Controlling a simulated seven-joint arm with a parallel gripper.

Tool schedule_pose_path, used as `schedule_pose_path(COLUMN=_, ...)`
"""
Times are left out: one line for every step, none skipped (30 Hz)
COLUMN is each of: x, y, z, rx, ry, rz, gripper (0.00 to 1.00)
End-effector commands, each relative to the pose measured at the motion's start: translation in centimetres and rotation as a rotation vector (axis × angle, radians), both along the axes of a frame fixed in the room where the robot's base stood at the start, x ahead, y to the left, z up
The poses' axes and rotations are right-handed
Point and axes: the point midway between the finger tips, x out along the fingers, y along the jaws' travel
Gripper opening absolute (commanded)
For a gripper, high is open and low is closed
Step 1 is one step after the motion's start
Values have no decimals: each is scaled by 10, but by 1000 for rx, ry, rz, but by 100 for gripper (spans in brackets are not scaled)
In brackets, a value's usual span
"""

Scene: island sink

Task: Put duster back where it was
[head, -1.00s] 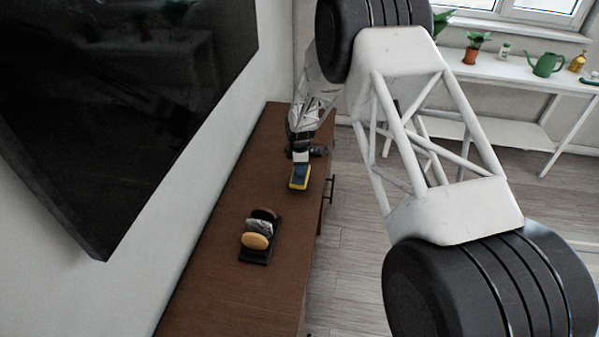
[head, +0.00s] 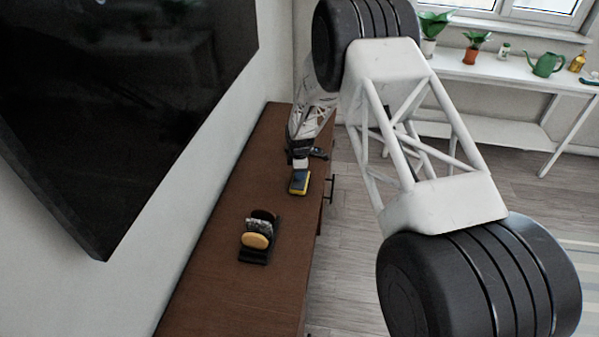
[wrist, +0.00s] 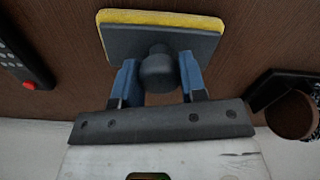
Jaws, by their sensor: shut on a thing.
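The duster (wrist: 160,38) is a flat dark grey block with a yellow face and a round knob on its back. My gripper (wrist: 158,78), with blue fingers, is shut on the knob. In the head view, my gripper (head: 300,173) is over the brown cabinet top, with the duster's yellow edge (head: 297,191) showing below it. The duster is low over the wood; I cannot tell whether it touches. A black stand (head: 255,257) holding a yellow disc (head: 255,241) and a grey disc is nearer the camera, apart from the duster.
The long brown cabinet (head: 215,285) is mostly clear. A black remote with a red button (wrist: 28,84) lies left in the wrist view; the black stand (wrist: 268,90) is at right. A big dark screen (head: 120,90) hangs on the wall beside the cabinet.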

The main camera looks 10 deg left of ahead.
Motion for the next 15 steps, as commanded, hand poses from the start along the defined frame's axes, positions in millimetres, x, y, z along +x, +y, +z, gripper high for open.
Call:
schedule_pose_path(x=0, y=0, z=0, rx=0, ry=-1, rz=0, gripper=16)
schedule_pose_path(x=0, y=0, z=0, rx=0, ry=-1, rz=0, gripper=16)
schedule_pose_path(x=0, y=0, z=1, rx=0, ry=-1, rz=0, gripper=16)
schedule_pose_path(x=0, y=0, z=1, rx=0, ry=-1, rz=0, gripper=16)
schedule_pose_path(x=0, y=0, z=1, rx=0, ry=-1, rz=0, gripper=16)
schedule_pose_path(x=0, y=0, z=0, rx=0, ry=0, rz=0, gripper=16)
schedule_pose_path(x=0, y=0, z=0, rx=0, ry=0, rz=0, gripper=16)
schedule_pose_path(x=0, y=0, z=-1, rx=0, ry=0, rz=0, gripper=16)
schedule_pose_path(x=0, y=0, z=-2, rx=0, ry=0, rz=0, gripper=16)
schedule_pose_path(x=0, y=0, z=-2, rx=0, ry=0, rz=0, gripper=16)
schedule_pose_path(x=0, y=0, z=-2, rx=0, ry=0, rz=0, gripper=43)
schedule_pose_path(x=0, y=0, z=-2, rx=0, ry=0, rz=0, gripper=49)
schedule_pose_path(x=0, y=0, z=-2, rx=0, ry=0, rz=0, gripper=54)
schedule_pose_path(x=0, y=0, z=-2, rx=0, ry=0, rz=0, gripper=59)
schedule_pose_path(x=0, y=0, z=-2, rx=0, ry=0, rz=0, gripper=64)
